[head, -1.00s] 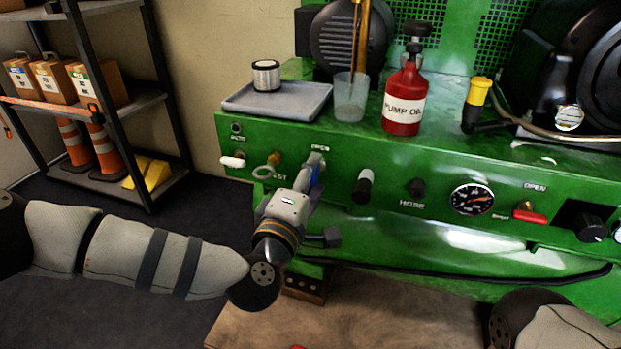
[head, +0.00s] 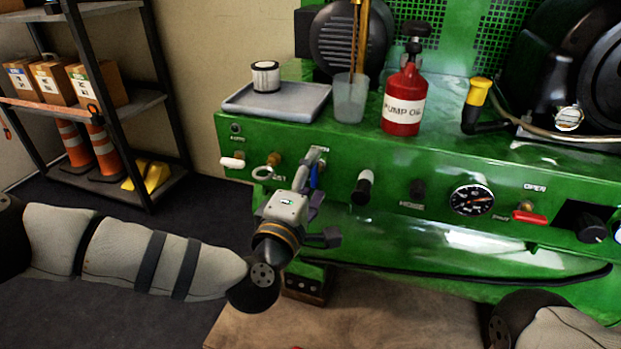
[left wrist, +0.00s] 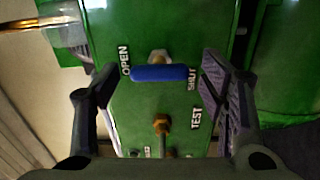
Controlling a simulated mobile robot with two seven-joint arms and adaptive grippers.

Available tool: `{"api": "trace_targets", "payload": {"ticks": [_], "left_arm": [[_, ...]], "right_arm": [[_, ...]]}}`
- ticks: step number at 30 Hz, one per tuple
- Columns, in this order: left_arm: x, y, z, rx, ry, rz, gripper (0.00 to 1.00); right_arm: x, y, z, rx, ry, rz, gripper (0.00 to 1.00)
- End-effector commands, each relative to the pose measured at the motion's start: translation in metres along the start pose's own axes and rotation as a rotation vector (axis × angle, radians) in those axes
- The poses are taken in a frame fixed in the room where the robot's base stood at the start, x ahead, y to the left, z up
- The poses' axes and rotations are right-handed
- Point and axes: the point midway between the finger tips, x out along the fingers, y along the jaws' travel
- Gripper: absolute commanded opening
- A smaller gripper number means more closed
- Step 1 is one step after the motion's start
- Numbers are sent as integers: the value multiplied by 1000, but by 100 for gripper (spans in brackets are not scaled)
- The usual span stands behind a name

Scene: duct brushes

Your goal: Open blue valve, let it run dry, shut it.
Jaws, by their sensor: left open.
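The blue valve handle (head: 315,175) is on the front of the green machine, left of centre in the head view. In the left wrist view the blue handle (left wrist: 160,73) lies crosswise between the OPEN label at its left end and the SHUT label at its right end. I cannot tell its setting for sure. My left gripper (head: 309,182) is open, with one finger on each side of the handle. In the left wrist view there is a gap between each finger and the handle. No flow from the valve is visible. My right gripper is out of view.
A brass TEST fitting (left wrist: 162,124) is close to the blue valve. A red valve handle (head: 530,217) is farther right. A wooden surface (head: 390,315) lies below.

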Motion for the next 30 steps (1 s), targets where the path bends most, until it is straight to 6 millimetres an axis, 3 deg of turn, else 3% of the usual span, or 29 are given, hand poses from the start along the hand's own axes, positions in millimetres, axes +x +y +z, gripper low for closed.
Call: {"api": "trace_targets", "payload": {"ticks": [5, 15, 18, 22, 30], "left_arm": [[-8, 0, -1, 0, 1, 0, 65], [-94, 0, 0, -1, -1, -3, 65], [-110, 0, 0, -1, -1, -1, 65], [-120, 0, 0, 0, 0, -1, 65], [-120, 0, 0, 0, 0, 0, 65]], "right_arm": [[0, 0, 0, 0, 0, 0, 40], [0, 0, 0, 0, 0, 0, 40], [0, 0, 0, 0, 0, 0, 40], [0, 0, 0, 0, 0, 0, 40], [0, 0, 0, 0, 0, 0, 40]]}}
